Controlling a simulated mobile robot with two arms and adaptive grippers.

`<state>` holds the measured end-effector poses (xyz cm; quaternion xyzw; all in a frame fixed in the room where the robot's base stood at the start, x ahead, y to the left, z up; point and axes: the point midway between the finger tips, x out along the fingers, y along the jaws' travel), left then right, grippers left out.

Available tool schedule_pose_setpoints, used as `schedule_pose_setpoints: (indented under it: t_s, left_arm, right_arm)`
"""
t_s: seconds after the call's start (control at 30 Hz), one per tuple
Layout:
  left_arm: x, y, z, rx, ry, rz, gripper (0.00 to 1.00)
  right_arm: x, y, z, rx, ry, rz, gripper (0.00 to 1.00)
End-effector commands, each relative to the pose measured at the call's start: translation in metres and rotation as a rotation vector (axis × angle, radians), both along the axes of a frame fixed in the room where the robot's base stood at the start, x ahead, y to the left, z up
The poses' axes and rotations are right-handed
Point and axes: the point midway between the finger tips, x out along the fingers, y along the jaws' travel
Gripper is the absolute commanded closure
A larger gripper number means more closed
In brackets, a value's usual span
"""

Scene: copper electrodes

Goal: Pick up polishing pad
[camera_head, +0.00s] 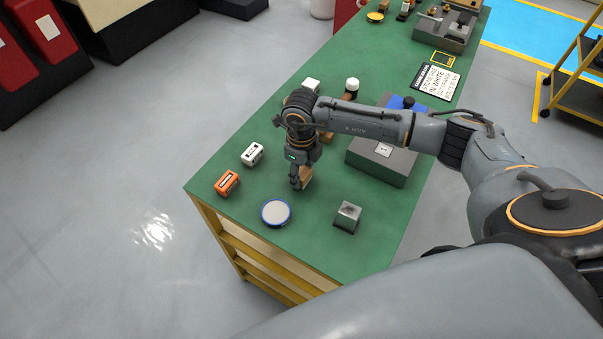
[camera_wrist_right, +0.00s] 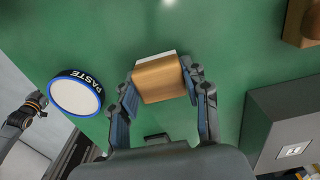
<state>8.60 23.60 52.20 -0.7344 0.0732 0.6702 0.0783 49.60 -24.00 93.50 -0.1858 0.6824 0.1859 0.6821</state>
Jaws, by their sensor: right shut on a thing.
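The polishing pad (camera_wrist_right: 158,78) is a tan, wood-coloured block with a white layer showing at its far edge. In the right wrist view it sits between the two fingers of my right gripper (camera_wrist_right: 163,82), which is shut on it. In the head view my right gripper (camera_head: 300,183) points down over the near part of the green table, with the tan pad (camera_head: 306,174) at its fingertips. I cannot tell whether the pad touches the table. My left gripper does not show in the head view.
A blue-rimmed paste tin (camera_head: 276,213) lies nearby on the green table (camera_head: 318,250). A metal cube (camera_head: 347,217) stands right of it. An orange box (camera_head: 227,183) and a white box (camera_head: 252,154) stand left. A grey block (camera_head: 381,165) lies behind my gripper, to the right.

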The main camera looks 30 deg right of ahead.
Motion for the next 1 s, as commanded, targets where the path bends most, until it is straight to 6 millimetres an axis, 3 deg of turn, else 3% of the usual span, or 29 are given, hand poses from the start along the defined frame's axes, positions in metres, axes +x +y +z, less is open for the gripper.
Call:
schedule_pose_setpoints:
  t_s: [0.17, 0.37, 0.7, 1.0]
  left_arm:
    - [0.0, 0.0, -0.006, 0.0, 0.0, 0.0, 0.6]
    - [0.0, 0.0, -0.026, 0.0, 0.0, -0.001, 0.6]
    - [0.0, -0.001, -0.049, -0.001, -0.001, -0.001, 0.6]
    - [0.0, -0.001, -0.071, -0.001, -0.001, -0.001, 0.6]
  right_arm:
    - [0.001, 0.0, 0.004, 0.001, -0.003, 0.0, 0.85]
    - [0.002, 0.0, 0.026, 0.001, -0.008, 0.002, 0.85]
    - [-0.044, -0.027, 0.089, -0.002, -0.006, 0.0, 0.85]
    - [-0.095, -0.057, 0.114, -0.003, -0.002, -0.002, 0.85]
